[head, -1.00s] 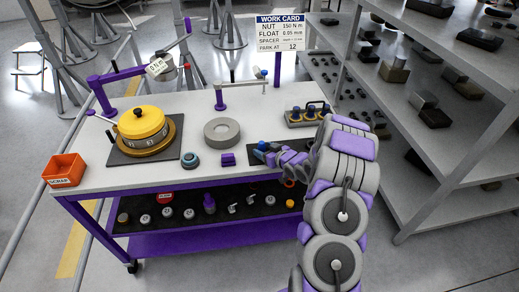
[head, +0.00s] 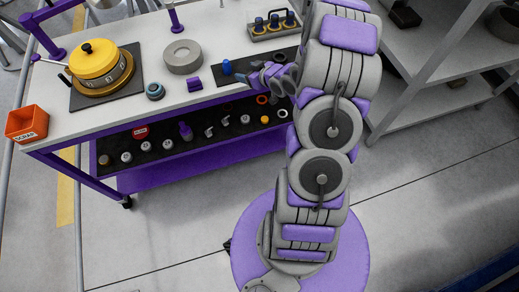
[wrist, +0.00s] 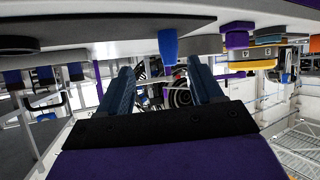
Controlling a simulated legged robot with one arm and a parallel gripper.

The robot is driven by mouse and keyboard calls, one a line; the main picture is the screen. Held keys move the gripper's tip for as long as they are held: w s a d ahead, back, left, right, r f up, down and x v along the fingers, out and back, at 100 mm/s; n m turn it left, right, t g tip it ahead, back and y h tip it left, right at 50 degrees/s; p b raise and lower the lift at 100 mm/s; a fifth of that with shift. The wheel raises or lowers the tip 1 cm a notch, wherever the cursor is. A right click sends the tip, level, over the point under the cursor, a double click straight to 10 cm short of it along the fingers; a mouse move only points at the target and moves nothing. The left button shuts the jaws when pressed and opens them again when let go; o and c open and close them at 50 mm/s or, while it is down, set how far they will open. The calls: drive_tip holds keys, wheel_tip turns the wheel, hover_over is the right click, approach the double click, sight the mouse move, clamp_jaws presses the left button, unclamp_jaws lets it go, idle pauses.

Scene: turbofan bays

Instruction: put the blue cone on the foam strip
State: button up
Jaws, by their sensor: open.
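The blue cone (head: 227,67) stands upright on the workbench, at the left part of a dark flat strip (head: 207,77) that looks like the foam strip. My gripper (head: 257,77) is just right of the cone, low over the bench, and apart from it. In the wrist view, which is upside down, the cone (wrist: 168,45) hangs from the top between and beyond my two blue fingers. My gripper (wrist: 162,78) is open there, with nothing between the fingers. My arm and gripper hide part of the strip's right end.
On the bench are a purple block (head: 194,84), a blue-grey round knob (head: 155,91), a grey ring (head: 183,56), a yellow drum (head: 97,62) and a tray of blue-topped pegs (head: 272,25). An orange bin (head: 27,124) is at the left corner. Grey shelves (head: 430,90) stand right.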

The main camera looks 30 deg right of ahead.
drive_tip(key=s+a+r+m+g+h, duration=0.1)
drive_tip(key=s+a+r+g+h, duration=0.1)
drive_tip(key=s+a+r+g, duration=0.3)
drive_tip(key=s+a+r+g+h, duration=0.2)
drive_tip(key=s+r, duration=0.4)
drive_tip(key=s, duration=0.1)
drive_tip(key=s+a+r+g, duration=0.2)
drive_tip(key=s+a, duration=0.3)
drive_tip(key=s, duration=0.4)
drive_tip(key=s+a+r+m+g+y, duration=0.1)
drive_tip(key=s+a+r+g, duration=0.1)
drive_tip(key=s+a, duration=0.3)
drive_tip(key=s+a+r+g+y, duration=0.1)
drive_tip(key=s+a+r+g, duration=0.2)
drive_tip(key=s, duration=1.1)
drive_tip(key=shift+a+r, duration=0.55)
drive_tip(key=shift+a, duration=0.5)
drive_tip(key=shift+w, duration=0.1)
drive_tip(key=shift+m, duration=0.3)
